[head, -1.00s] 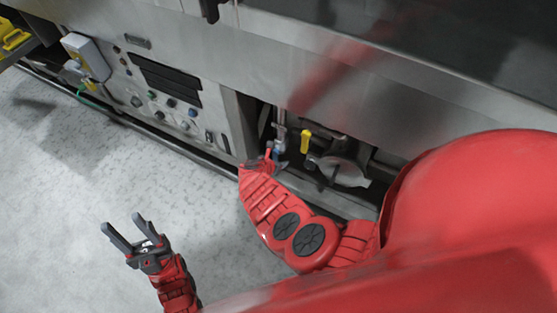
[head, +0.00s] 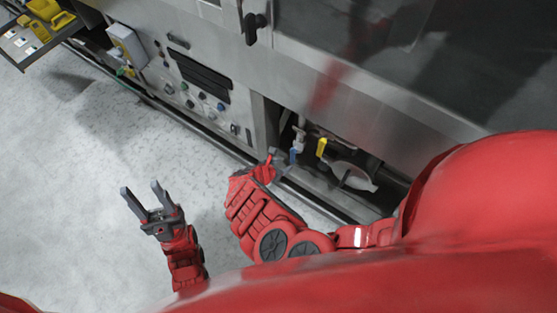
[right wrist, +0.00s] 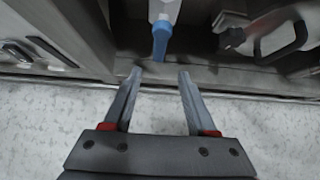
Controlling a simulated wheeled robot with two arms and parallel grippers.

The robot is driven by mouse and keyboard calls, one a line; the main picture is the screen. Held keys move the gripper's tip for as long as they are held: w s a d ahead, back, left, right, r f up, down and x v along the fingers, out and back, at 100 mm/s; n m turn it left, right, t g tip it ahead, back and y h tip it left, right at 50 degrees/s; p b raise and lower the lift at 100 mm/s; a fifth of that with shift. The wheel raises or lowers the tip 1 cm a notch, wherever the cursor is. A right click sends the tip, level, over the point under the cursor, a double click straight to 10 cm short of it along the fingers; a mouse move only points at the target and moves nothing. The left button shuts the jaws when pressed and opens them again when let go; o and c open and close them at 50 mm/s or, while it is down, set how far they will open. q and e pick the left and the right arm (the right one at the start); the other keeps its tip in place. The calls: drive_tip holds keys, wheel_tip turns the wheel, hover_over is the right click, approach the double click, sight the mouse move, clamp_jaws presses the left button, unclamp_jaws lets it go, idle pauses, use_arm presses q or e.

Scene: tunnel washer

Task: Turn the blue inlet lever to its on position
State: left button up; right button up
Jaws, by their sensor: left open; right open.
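The blue inlet lever (head: 294,155) hangs down in the open recess low in the machine front. In the right wrist view the lever (right wrist: 161,42) points down from a pale valve body (right wrist: 164,10). My right gripper (right wrist: 160,75) is open and empty, its fingertips just short of the lever, which lines up with the gap between them. I see no contact. In the head view the right gripper (head: 275,164) is small and partly hidden by my red wrist. My left gripper (head: 142,205) is open and empty over the pale floor, far from the lever.
A yellow lever (head: 321,148) stands right of the blue one, with a light rounded part (head: 352,176) beyond. A control panel (head: 200,85) lies left of the recess. The recess's side wall (right wrist: 85,30) is close on the left. Floor in front is clear.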

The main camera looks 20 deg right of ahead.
drive_tip(key=v, duration=0.2)
drive_tip(key=shift+s+a+r+p, duration=0.2)
drive_tip(key=shift+r+p, duration=0.05)
drive_tip(key=shift+p, duration=0.05)
idle(0.3)
